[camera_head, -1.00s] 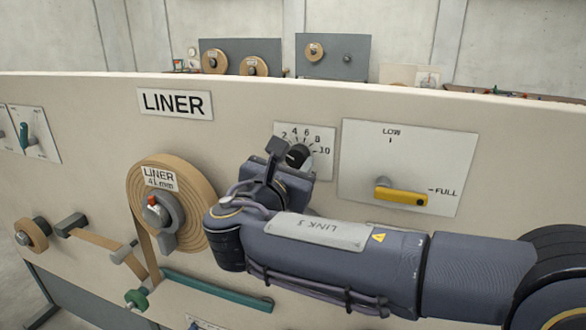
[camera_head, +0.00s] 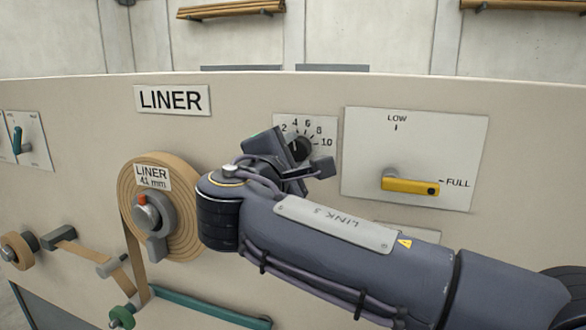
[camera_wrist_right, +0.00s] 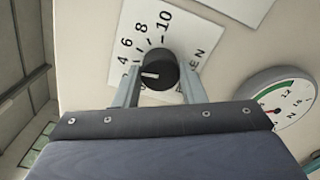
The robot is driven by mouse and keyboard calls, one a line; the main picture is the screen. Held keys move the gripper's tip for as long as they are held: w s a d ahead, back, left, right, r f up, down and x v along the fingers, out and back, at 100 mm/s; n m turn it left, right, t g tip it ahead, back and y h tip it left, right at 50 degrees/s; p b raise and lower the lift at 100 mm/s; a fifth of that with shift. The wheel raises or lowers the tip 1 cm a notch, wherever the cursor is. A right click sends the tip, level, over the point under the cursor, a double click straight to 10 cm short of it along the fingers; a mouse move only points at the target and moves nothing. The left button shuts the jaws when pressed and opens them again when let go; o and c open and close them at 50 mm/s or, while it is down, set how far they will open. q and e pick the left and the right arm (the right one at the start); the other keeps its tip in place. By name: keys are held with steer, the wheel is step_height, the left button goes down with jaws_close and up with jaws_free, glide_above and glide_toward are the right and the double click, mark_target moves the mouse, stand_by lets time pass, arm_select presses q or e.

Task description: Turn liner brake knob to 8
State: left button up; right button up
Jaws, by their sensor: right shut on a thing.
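The liner brake knob (camera_head: 299,149) is black and round, on a white dial plate (camera_head: 325,128) with numbers from 2 to 10. It also shows in the right wrist view (camera_wrist_right: 160,70). There its white mark points left and slightly down, near the low end of the scale around 2. My right gripper (camera_head: 293,156) is at the panel, with its two fingers on either side of the knob, shut on it. Its fingers also show in the right wrist view (camera_wrist_right: 161,84). The gripper hides the lower part of the dial plate in the head view. My left gripper is out of view.
A LOW–FULL plate with a yellow lever (camera_head: 410,186) is right of the dial. A brown liner roll (camera_head: 188,222) is left of my right wrist. A round gauge (camera_wrist_right: 281,98) shows in the wrist view. The panel above the dial is bare.

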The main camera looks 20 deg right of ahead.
steer(key=m+b, duration=0.1)
steer(key=m, duration=0.1)
steer(key=m+b, duration=0.3)
steer(key=shift+f+m, duration=0.3)
steer(key=m+b, duration=0.2)
steer(key=m, duration=0.1)
steer(key=shift+r+m+b, duration=0.15)
steer(key=shift+m+b, duration=0.5)
steer(key=shift+m, duration=0.55)
steer(key=o, duration=1)
steer(key=shift+r, duration=0.1)
steer(key=shift+s, duration=0.1)
steer(key=v, duration=0.7)
steer(key=shift+s+a, duration=0.3)
